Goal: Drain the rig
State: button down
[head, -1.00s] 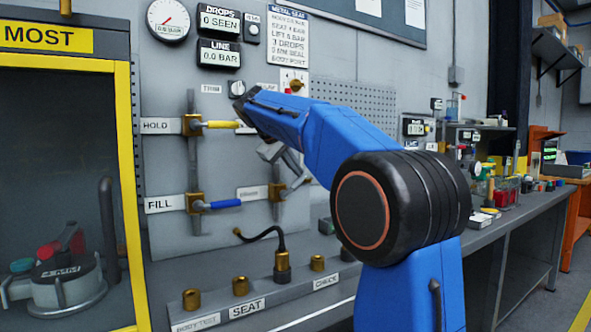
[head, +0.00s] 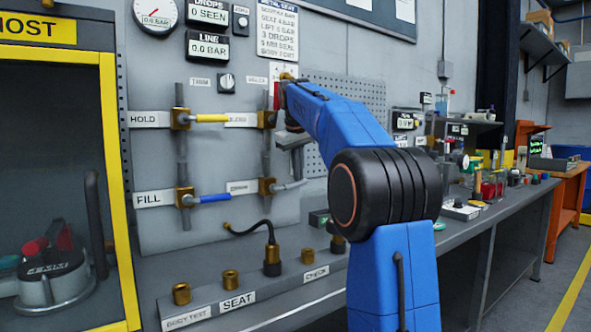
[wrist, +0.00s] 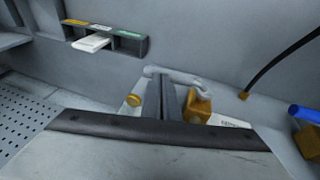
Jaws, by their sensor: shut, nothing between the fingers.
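A lower right brass valve (head: 266,187) with a grey lever (head: 290,185) sits on the panel; its label (head: 242,187) is too blurred to read surely. The lever points right. My gripper (head: 296,150) is above the lever's end in the head view. In the wrist view my gripper (wrist: 166,95) is shut and empty; the grey lever (wrist: 185,76) and brass valve (wrist: 198,104) show just beyond and beside the fingers. Contact cannot be told. The FILL valve (head: 184,197) has a blue lever pointing right. The HOLD valve (head: 180,119) has a yellow lever pointing right.
The line display (head: 208,46) reads 0.0 BAR and the drops display (head: 208,13) 0 SEEN. A red lever (head: 277,95) stands upright at the upper right valve. A bench block (head: 250,292) with brass ports and a hose lies below. A yellow-framed cabinet (head: 110,170) stands left.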

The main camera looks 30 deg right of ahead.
jog(key=shift+d+f, duration=0.4)
jog(key=shift+f, duration=0.3)
jog(key=d+v, duration=0.3)
jog(key=v, duration=1.1)
jog(key=shift+r, duration=0.4)
